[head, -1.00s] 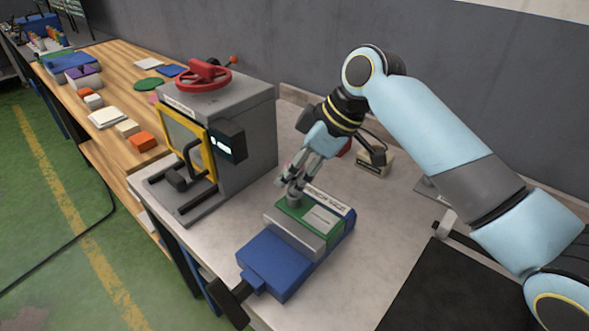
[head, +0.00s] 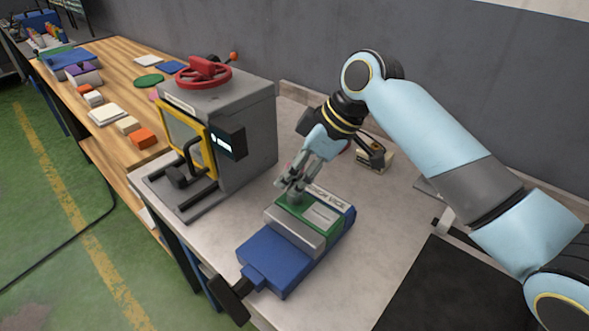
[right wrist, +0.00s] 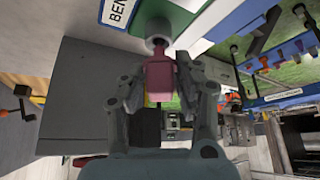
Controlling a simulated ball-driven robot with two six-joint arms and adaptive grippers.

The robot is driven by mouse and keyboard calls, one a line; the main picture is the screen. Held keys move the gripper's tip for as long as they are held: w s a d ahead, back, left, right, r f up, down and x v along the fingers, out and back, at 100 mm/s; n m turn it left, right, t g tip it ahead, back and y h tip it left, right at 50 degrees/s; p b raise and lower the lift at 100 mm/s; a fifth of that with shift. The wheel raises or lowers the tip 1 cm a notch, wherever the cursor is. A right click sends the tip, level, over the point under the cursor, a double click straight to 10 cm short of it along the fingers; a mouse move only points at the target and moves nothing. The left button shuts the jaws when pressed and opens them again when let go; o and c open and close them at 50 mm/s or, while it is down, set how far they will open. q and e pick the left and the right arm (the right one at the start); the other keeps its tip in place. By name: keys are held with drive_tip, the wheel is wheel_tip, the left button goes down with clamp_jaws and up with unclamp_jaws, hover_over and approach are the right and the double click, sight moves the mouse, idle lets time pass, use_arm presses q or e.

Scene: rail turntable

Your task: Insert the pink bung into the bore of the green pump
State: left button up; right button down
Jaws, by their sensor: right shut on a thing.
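The green pump (head: 325,217) is clamped in the blue bench vice (head: 272,262). In the right wrist view, the pump's green body (right wrist: 183,14) carries a grey round collar (right wrist: 158,27) around its bore. My right gripper (head: 290,184) is just above the collar in the head view, tilted. In the right wrist view it is shut on the pink bung (right wrist: 159,76). The bung's narrow end is at the collar's mouth; I cannot tell how far in it is. The fingers hide the bung's sides. My left gripper is not in view.
A grey machine with a red handwheel (head: 203,71) and yellow-framed door stands left of the vice. A small beige and black device (head: 374,158) lies behind my right gripper. A wooden bench (head: 100,88) with coloured blocks extends far left. The pale tabletop (head: 385,205) right of the vice is clear.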

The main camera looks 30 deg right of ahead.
drive_tip(key=shift+f+b, duration=0.4)
drive_tip(key=shift+f, duration=0.8)
drive_tip(key=c, duration=0.9)
unclamp_jaws()
drive_tip(key=v, duration=1.2)
